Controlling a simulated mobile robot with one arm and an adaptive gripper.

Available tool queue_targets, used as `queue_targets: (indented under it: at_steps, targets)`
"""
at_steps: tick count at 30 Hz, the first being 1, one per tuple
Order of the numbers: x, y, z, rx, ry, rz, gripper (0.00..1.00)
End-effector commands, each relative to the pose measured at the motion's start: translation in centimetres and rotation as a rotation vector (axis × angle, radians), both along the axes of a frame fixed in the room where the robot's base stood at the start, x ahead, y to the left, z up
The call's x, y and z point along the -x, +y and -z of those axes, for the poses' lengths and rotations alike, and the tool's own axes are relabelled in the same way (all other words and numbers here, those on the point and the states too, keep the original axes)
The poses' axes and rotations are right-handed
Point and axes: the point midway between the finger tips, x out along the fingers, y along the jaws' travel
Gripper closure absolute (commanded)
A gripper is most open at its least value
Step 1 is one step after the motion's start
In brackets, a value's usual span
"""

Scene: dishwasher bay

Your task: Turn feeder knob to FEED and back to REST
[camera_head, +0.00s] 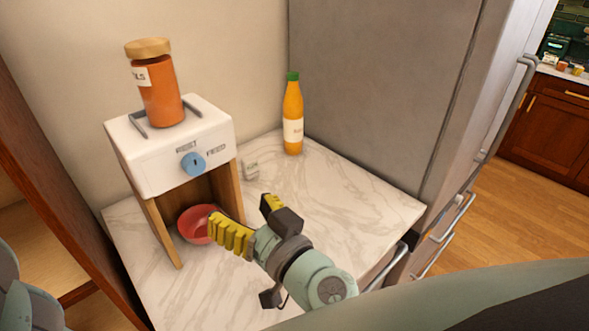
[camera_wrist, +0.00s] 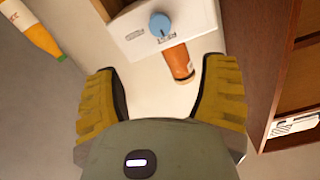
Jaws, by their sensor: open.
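The feeder (camera_head: 140,172) is a white box on wooden legs on the marble counter, with REST and FEED printed on its front. Its round blue knob (camera_head: 193,163) sits on the front face, below and between the two words. In the wrist view the knob (camera_wrist: 160,25) is at the top, beyond the fingers. My gripper (camera_head: 249,219) has yellow ridged fingers, is open and empty, and is in front of and below the knob, apart from it. The gripper (camera_wrist: 160,95) also shows in the wrist view, fingers spread. A red bowl (camera_head: 194,226) sits under the feeder, partly hidden.
An orange jar with a wooden lid (camera_head: 160,90) stands on top of the feeder. A grey fridge (camera_head: 385,80) bounds the right, wooden cabinetry the left.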

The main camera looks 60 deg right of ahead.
Motion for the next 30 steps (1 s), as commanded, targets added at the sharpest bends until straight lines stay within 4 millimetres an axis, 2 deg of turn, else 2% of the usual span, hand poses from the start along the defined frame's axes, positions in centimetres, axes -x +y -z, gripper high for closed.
queue_targets:
  at_steps: [26, 30]
  targets:
    - [-12.8, -2.9, -0.5, -0.004, 0.001, -0.006, 0.28]
    - [-14.1, -3.4, -0.4, -0.004, -0.001, -0.003, 0.28]
